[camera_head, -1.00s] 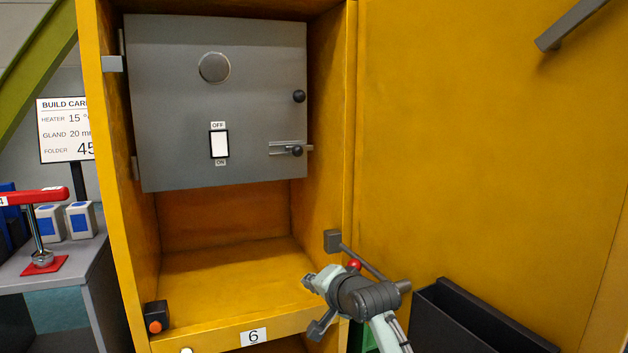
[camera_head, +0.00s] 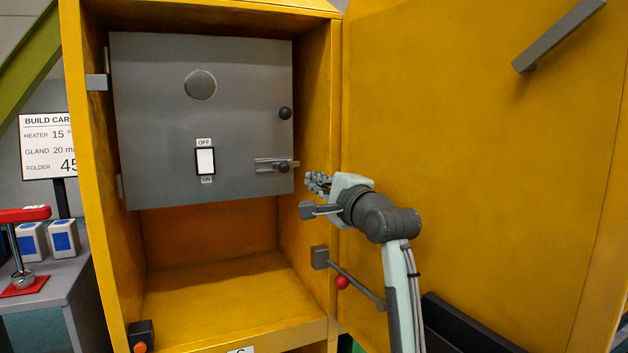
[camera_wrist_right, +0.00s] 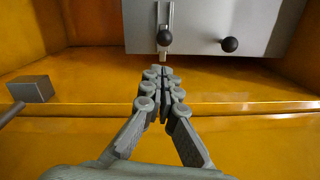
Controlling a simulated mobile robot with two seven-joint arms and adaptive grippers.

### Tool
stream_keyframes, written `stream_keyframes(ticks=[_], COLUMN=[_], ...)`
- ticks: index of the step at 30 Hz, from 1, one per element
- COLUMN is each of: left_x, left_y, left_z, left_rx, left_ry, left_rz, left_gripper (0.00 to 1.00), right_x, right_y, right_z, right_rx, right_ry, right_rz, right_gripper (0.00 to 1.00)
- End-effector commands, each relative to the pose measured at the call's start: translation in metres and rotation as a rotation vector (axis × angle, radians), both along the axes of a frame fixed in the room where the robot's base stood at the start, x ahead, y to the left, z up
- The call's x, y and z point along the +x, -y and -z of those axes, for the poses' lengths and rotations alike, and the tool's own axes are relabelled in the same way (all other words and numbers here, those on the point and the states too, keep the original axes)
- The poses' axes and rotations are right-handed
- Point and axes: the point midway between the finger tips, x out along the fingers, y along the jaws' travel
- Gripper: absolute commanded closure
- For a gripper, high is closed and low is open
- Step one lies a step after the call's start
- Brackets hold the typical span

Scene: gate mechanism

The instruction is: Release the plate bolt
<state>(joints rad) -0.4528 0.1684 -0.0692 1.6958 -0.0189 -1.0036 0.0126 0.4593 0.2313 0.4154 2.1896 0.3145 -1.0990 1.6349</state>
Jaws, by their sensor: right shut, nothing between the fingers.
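The plate bolt (camera_head: 281,167) is a small slide with a dark round knob at the lower right of the grey plate (camera_head: 145,120), inside the yellow cabinet. Its rod reaches past the plate's right edge. In the right wrist view the bolt knob (camera_wrist_right: 165,39) is straight ahead of the fingertips. My right gripper (camera_head: 318,183) is just right of the bolt, apart from it. In the right wrist view the fingers (camera_wrist_right: 164,85) are together with nothing between them. My left gripper is not in view.
A second dark knob (camera_head: 285,113) sits above the bolt on the plate. A switch (camera_head: 205,161) marked OFF and ON is at its lower middle. The open yellow door (camera_head: 480,150) stands right of my arm. A red-balled lever (camera_head: 342,282) is below the gripper.

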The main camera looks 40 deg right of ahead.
Motion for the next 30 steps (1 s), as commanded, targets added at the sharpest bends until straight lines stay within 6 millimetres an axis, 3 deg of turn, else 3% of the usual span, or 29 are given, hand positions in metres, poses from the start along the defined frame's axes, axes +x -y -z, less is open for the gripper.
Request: stream_keyframes(ticks=[6,12,26,30], left_x=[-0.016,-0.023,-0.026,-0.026], left_y=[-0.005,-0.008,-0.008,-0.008], left_z=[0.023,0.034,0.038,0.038], left_rx=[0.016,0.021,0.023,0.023], left_ry=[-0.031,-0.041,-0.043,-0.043], left_rz=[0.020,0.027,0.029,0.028], left_gripper=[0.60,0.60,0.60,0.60], right_x=[0.041,0.066,0.074,0.078], right_y=[0.008,0.013,0.014,-0.003], right_z=[-0.004,-0.004,-0.003,-0.003], right_rx=[-0.001,-0.002,-0.001,0.003], right_ry=[-0.001,0.000,0.000,0.001], right_rz=[-0.001,0.000,-0.001,-0.004], right_gripper=[1.00,1.00,1.00,1.00])
